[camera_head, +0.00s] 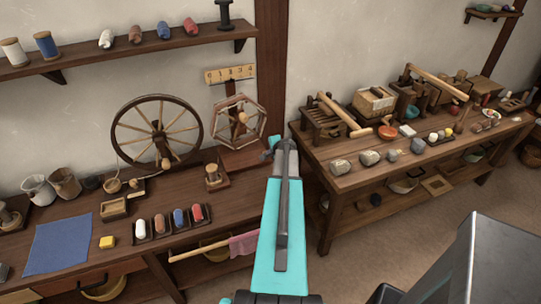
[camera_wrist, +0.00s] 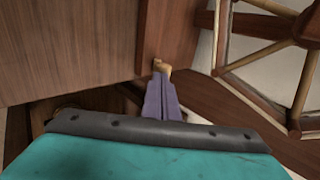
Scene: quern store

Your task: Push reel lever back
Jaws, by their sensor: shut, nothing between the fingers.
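The reel (camera_head: 238,122) is a wooden hexagonal wheel standing on a dark base at the right end of the left bench. Part of it shows at the upper right of the wrist view (camera_wrist: 307,28). A small tan wooden peg (camera_wrist: 161,66), which looks like the reel lever, shows right at my fingertips. I cannot tell whether they touch it. My gripper (camera_wrist: 158,82) is shut and empty, its fingers together. In the head view my gripper (camera_head: 268,150) is at the bench's right end, just right of the reel. The lever cannot be made out there.
A spinning wheel (camera_head: 158,132) stands left of the reel. A wooden spool holder (camera_head: 214,177) and a tray of coloured bobbins (camera_head: 173,222) are on the bench. A numbered plate (camera_head: 230,74) hangs above the reel. A second bench (camera_head: 352,178) stands to the right.

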